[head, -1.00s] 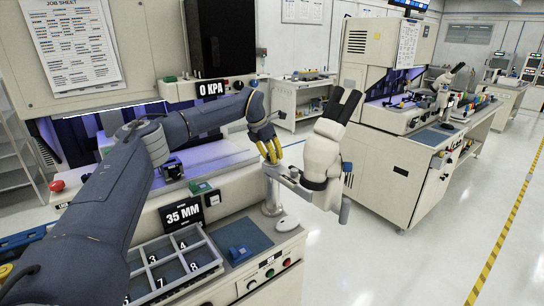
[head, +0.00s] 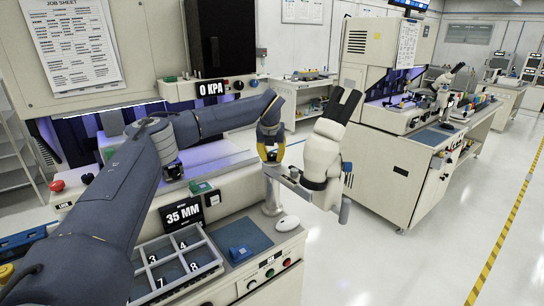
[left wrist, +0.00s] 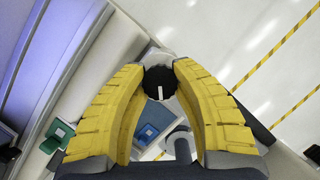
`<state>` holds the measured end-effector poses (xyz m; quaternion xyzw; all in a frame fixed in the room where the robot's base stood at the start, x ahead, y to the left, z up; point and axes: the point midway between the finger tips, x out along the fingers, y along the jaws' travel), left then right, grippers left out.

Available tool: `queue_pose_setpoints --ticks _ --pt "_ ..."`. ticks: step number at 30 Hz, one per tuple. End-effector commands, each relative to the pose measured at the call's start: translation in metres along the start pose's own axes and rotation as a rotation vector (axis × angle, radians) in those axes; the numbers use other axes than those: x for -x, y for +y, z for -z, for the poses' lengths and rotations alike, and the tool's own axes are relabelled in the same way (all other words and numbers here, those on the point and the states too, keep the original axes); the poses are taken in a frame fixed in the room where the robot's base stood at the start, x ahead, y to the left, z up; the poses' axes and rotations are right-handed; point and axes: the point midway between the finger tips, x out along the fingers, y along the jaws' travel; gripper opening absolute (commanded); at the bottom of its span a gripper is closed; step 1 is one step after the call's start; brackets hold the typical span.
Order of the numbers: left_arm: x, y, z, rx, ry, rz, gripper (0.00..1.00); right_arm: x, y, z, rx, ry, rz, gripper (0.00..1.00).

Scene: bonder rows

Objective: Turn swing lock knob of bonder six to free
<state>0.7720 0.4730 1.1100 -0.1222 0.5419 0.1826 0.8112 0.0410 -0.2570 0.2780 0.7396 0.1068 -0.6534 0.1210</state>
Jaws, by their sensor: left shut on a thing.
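My left gripper (head: 270,157) reaches in from the left at the microscope arm beside the bonder. Its yellow fingers are shut on a round black swing lock knob (left wrist: 158,83), which shows between the fingertips in the left wrist view with a white mark on its face. The knob sits at the top of the post (head: 271,197) where the swing arm joins. The cream microscope (head: 321,155) hangs on this arm to the right. My right gripper is not in view.
A compartment tray (head: 172,268) and a "35 MM" display (head: 182,213) stand on the bench below my left arm. A blue block (head: 239,253) and a white mouse-like object (head: 287,223) lie near the post. Open floor (head: 400,265) is at the right.

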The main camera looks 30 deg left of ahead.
Motion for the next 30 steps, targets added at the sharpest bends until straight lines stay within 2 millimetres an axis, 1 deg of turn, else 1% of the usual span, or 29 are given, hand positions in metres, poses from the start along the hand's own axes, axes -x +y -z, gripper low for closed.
queue_pose_setpoints --ticks 9,18,24,30 --pt "0.0010 -0.0010 -0.0021 0.275 -0.006 -0.115 0.00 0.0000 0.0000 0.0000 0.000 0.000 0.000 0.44" --pt "0.0010 -0.0003 -0.0024 0.505 -0.006 -0.209 0.00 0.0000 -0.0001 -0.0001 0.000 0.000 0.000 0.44" --pt "0.0007 0.0001 -0.0022 0.613 -0.006 -0.254 0.00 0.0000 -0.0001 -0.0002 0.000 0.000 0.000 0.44" --pt "0.0009 0.0009 -0.0023 0.681 -0.006 -0.281 0.00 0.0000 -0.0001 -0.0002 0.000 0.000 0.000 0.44"
